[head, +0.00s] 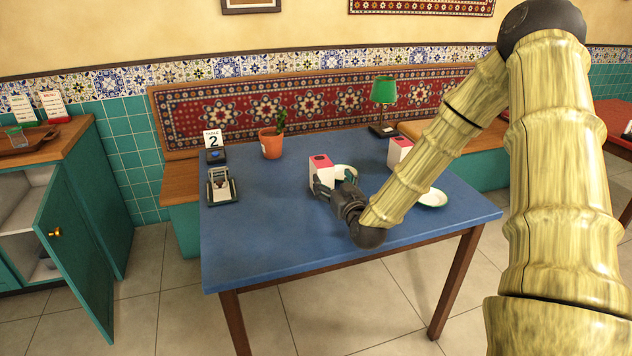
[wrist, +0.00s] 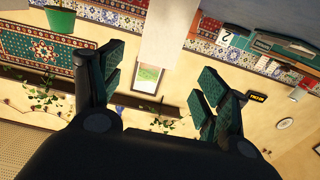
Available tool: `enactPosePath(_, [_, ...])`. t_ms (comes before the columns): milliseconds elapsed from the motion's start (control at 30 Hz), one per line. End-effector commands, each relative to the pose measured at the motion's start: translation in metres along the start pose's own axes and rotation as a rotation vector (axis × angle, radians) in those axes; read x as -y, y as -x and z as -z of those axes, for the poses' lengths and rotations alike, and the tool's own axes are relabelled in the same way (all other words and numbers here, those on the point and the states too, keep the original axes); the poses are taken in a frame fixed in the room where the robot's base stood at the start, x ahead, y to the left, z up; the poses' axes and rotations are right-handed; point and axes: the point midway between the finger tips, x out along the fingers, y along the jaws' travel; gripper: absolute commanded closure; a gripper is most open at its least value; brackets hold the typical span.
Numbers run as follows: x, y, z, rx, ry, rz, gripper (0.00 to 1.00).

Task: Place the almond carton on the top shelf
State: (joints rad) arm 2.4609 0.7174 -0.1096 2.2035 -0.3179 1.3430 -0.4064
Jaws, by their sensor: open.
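Two white cartons with pink tops stand on the blue table: one (head: 319,172) at my gripper, the other (head: 399,152) farther right, partly behind my arm. I cannot read which is the almond one. My gripper (head: 335,184) is open, its fingers at the near side of the left carton. In the wrist view, the open fingers (wrist: 158,75) are spread wide, and a plain white block (wrist: 165,38), likely that carton, shows in the gap at the top. Contact is not visible. A teal cabinet (head: 92,200) stands at the left with its door open; its upper shelf (head: 16,218) shows partly.
The blue table (head: 265,235) holds a potted cactus (head: 271,144), table sign (head: 212,140), napkin holder (head: 221,186), green lamp (head: 383,92) and white plates (head: 433,198). The cabinet door (head: 78,250) sticks out over the floor. The table's front left is clear.

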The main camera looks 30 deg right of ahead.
Motion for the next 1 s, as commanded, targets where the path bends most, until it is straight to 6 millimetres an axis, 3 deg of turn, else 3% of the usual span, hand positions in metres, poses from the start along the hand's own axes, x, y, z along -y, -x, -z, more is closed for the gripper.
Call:
enactPosePath(333, [-0.002, -0.042, 0.001, -0.006, 0.001, -0.003, 0.25])
enactPosePath(667, [-0.001, -0.065, -0.001, -0.005, 0.0, 0.0, 0.25])
enactPosePath(1000, [-0.002, -0.104, -0.004, -0.005, 0.001, 0.001, 0.25])
